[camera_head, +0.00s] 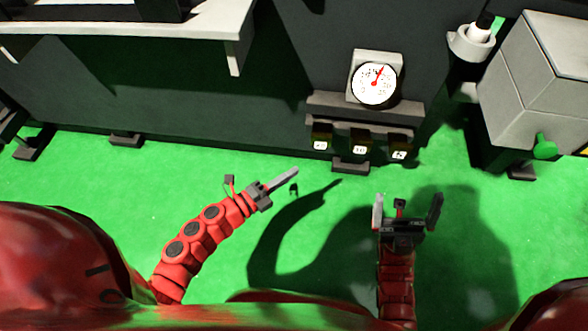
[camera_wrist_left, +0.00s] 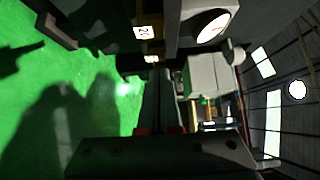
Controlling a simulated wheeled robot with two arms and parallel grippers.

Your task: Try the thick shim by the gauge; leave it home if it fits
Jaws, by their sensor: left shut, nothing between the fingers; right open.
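The gauge (camera_head: 375,84) is a round white dial with a red needle on the dark machine front; it also shows in the left wrist view (camera_wrist_left: 213,25). Below it, under a grey ledge (camera_head: 365,110), are three dark blocks with small pale labels: left (camera_head: 321,142), middle (camera_head: 360,146) and right (camera_head: 399,150). I cannot tell which is the thick shim. My left gripper (camera_head: 294,172) is shut and empty, below and left of the blocks. In the left wrist view its fingers (camera_wrist_left: 158,100) are together. My right gripper (camera_head: 408,205) is open and empty, below the right block.
The dark machine body (camera_head: 150,85) fills the back, with a pale ledge (camera_head: 130,24) at upper left. A grey box (camera_head: 540,80) with a green knob (camera_head: 544,147) stands at right. Dark feet (camera_head: 125,139) stand along the machine's base. The green floor (camera_head: 110,180) in front is clear.

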